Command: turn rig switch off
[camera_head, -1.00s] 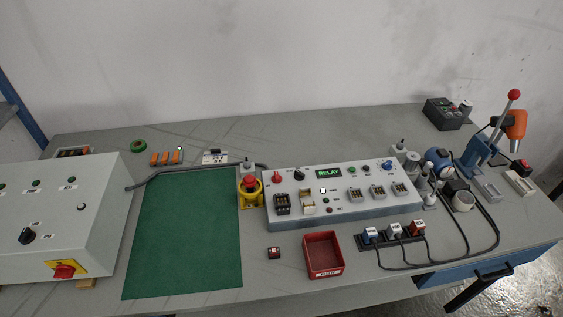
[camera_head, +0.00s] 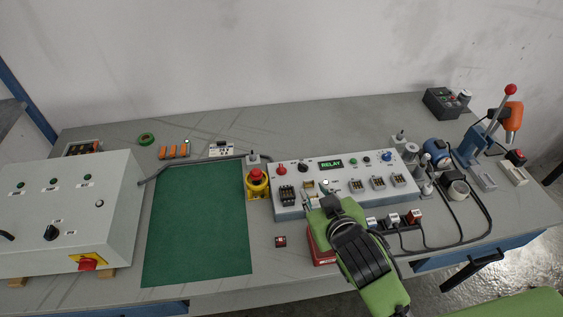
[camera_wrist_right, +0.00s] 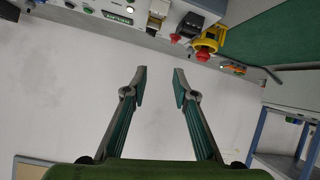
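The rig (camera_head: 345,200) is a pale grey sloped box with a green RELAY display (camera_head: 331,164). Its top carries a red knob (camera_head: 281,170), a black rotary switch (camera_head: 303,168), a blue knob (camera_head: 386,157) and several sockets. Which control is the rig switch, I cannot tell for sure. My right gripper (camera_head: 322,192) is over the rig's front edge in the head view and hides part of it. In the right wrist view the fingers (camera_wrist_right: 159,72) are apart and empty, with the rig (camera_wrist_right: 142,30) upside down along the top. My left gripper is out of view.
A yellow-based emergency stop (camera_head: 257,182) stands left of the rig, beside a green mat (camera_head: 200,225). A red bin (camera_head: 318,250) is partly hidden under my right arm. Plugs and cables (camera_head: 430,243) lie right. A large control box (camera_head: 110,225) is at left.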

